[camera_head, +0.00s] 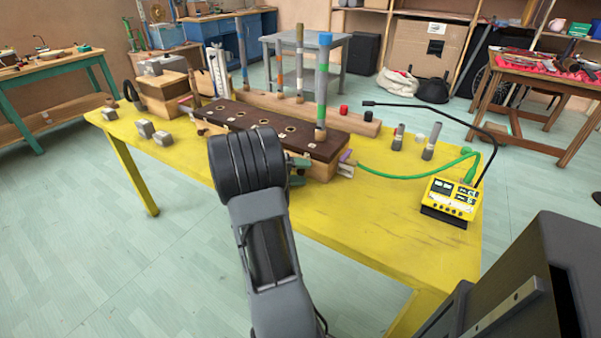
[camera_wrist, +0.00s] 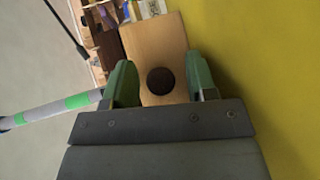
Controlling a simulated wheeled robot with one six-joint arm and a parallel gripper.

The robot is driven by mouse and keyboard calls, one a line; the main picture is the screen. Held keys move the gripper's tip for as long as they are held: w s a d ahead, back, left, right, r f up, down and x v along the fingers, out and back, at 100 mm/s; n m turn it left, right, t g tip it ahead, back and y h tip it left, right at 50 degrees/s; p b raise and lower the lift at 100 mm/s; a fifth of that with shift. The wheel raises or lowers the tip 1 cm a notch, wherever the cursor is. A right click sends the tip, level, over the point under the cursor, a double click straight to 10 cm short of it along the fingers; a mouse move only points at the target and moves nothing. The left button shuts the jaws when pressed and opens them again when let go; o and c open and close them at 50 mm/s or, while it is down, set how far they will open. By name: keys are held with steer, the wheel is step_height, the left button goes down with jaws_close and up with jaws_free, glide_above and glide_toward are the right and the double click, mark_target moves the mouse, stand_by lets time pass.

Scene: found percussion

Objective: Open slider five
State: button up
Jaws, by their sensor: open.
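A long wooden box with a dark brown top (camera_head: 247,122) lies on the yellow table (camera_head: 400,215). Its top has a row of round holes, and tall banded sticks rise at its far side; no number marks slider five. My gripper (camera_head: 299,171) is at the box's near right side, with its green fingers partly hidden by my arm. In the wrist view my gripper (camera_wrist: 162,78) is open, its two fingers apart over a pale wooden face (camera_wrist: 152,40). A dark round spot (camera_wrist: 160,81), knob or hole, shows between the fingertips; I cannot tell whether they touch anything.
A yellow device (camera_head: 450,200) with a green cable (camera_head: 405,175) and a thin black arm (camera_head: 425,113) stands to the right. Small grey blocks (camera_head: 146,129) lie at the left. The table's front right is clear. A striped stick (camera_wrist: 50,108) crosses the wrist view's left.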

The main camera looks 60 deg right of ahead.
steer(key=shift+c, duration=0.2)
jaws_close()
